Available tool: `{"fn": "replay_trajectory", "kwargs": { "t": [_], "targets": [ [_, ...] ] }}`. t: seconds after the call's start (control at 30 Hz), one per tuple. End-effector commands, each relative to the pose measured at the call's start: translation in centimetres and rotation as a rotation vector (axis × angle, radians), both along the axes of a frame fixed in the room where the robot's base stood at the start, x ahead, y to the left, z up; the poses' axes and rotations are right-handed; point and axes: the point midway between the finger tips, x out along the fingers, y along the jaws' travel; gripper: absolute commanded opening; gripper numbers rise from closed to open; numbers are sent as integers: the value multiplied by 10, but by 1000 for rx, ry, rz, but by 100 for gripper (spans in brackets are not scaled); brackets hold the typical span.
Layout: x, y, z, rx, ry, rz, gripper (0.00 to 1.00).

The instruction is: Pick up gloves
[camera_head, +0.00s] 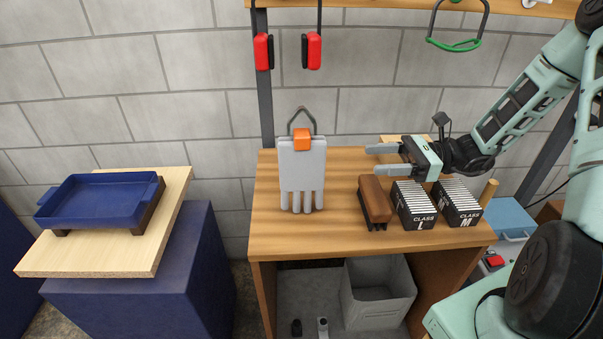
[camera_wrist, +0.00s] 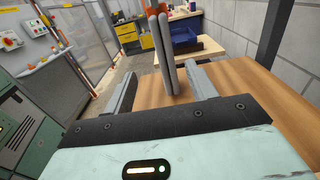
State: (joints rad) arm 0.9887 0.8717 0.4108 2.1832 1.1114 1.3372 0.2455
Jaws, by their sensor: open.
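The grey gloves (camera_head: 302,172) hang fingers down from an orange clip (camera_head: 302,139) with a dark triangular hook, above the left part of the wooden workbench (camera_head: 276,230). In the wrist view the gloves (camera_wrist: 163,55) show edge-on as a thin upright grey shape, ahead of the space between the fingers. My gripper (camera_head: 375,158) is open and empty, to the right of the gloves in the head view, with its fingers pointing left toward them. A clear gap separates the fingertips from the gloves. In the wrist view my gripper's two fingers (camera_wrist: 162,85) stand wide apart.
A brown brush (camera_head: 375,200) and two black boxes marked CLASS L (camera_head: 416,222) and CLASS M (camera_head: 458,220) stand below and right of my gripper. A blue tray (camera_head: 98,200) lies on a board at left. Red-handled tools (camera_head: 263,52) hang above.

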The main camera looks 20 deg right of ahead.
Motion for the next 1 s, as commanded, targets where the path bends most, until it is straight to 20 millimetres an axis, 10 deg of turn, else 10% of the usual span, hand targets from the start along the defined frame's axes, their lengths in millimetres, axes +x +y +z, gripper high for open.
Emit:
{"fn": "replay_trajectory", "kwargs": {
  "t": [1.0],
  "targets": [
    [49,139,2,7,2,-4,56]
  ]
}}
